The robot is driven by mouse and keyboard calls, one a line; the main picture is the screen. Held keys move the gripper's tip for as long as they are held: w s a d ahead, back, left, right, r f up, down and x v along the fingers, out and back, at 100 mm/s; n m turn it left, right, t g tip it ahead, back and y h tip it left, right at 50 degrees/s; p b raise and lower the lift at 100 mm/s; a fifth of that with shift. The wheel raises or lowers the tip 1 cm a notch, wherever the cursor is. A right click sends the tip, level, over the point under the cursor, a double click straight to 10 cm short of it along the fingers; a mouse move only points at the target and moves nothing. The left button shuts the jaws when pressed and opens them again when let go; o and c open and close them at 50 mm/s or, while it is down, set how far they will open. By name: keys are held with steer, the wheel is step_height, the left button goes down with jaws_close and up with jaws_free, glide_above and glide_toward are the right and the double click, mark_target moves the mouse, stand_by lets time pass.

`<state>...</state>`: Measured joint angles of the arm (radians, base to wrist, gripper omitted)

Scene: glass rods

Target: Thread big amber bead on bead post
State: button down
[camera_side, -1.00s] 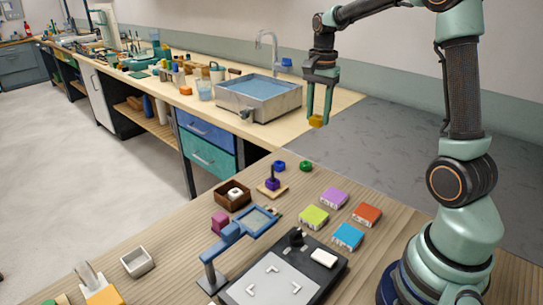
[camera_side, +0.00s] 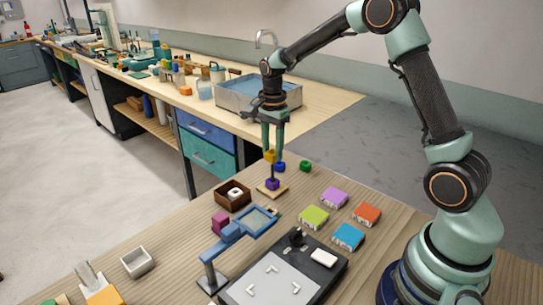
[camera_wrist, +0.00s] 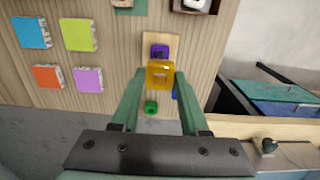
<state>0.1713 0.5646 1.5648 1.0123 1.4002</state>
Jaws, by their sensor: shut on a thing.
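My gripper (camera_side: 271,151) is shut on the big amber bead (camera_side: 269,157), a square block with a hole, held low over the far end of the wooden table. In the wrist view the amber bead (camera_wrist: 160,80) sits between my fingertips. The bead post (camera_side: 271,173) stands upright on a small wooden base (camera_side: 262,191) below the bead, with a purple bead (camera_side: 273,184) at its foot. The amber bead appears at or just above the post tip; I cannot tell whether they touch. In the wrist view the purple bead (camera_wrist: 159,50) shows just beyond the amber one.
A blue bead (camera_side: 280,167) and a green bead (camera_side: 305,166) lie close behind the post. A brown box (camera_side: 221,197) with a white piece stands left of it. A blue-framed magnifier (camera_side: 246,229) is in front. Several coloured blocks, including a purple one (camera_side: 334,196), lie right.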

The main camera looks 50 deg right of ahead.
mark_target(272, 163)
steer(key=shift+f, duration=2.45)
steer(key=shift+c, duration=1.7)
jaws_free()
